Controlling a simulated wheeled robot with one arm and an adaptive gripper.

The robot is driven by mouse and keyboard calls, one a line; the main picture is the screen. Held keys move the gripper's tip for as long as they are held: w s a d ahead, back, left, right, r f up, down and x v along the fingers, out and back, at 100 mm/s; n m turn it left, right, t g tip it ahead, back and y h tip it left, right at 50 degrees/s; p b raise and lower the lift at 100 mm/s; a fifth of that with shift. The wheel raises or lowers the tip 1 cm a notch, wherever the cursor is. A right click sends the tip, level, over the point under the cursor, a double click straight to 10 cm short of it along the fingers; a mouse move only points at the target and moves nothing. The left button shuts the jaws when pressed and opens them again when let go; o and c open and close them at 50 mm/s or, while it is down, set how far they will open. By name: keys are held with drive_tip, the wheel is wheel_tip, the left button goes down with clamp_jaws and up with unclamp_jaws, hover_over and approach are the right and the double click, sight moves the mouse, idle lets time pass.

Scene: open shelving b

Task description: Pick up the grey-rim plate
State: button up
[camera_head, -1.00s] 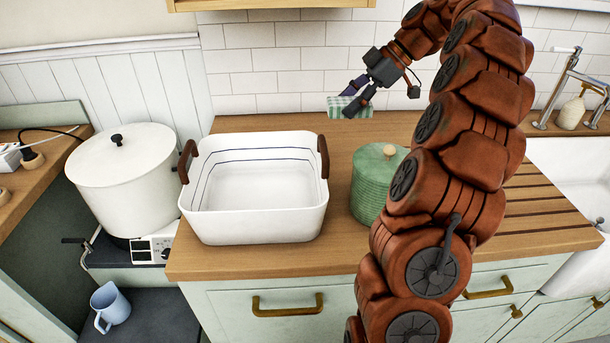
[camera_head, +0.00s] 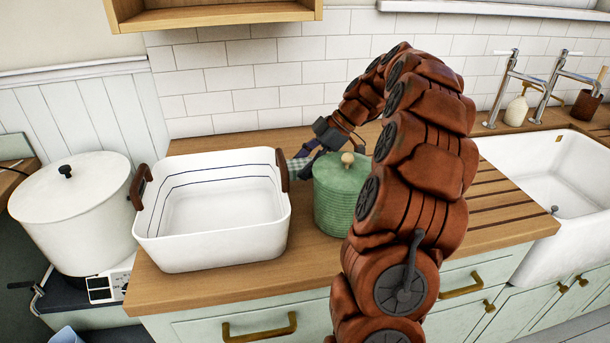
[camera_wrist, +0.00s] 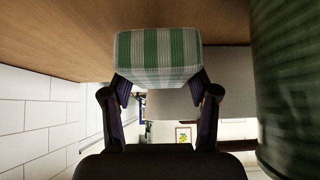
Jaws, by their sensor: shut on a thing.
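No grey-rim plate shows in either current view. My gripper (camera_head: 312,153) is low over the counter, between the white tub and the green lidded pot. In the wrist view, the block sits between both fingers, close to the wooden surface. I cannot tell whether it touches it.
The white tub (camera_head: 160,245) stands empty left of my gripper, and the green pot (camera_head: 335,205) is close on the right. A large white pot (camera_head: 75,215) stands far left. The sink (camera_head: 560,190) is at right. The wooden counter (camera_head: 225,282) is clear in front.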

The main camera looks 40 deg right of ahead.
sight(305, 186)
drive_tip(key=shift+f+p, duration=0.3)
drive_tip(key=shift+f, duration=1.7)
drive_tip(key=shift+f, duration=0.15)
drive_tip(key=o, duration=1)
drive_tip(key=shift+s, duration=0.1)
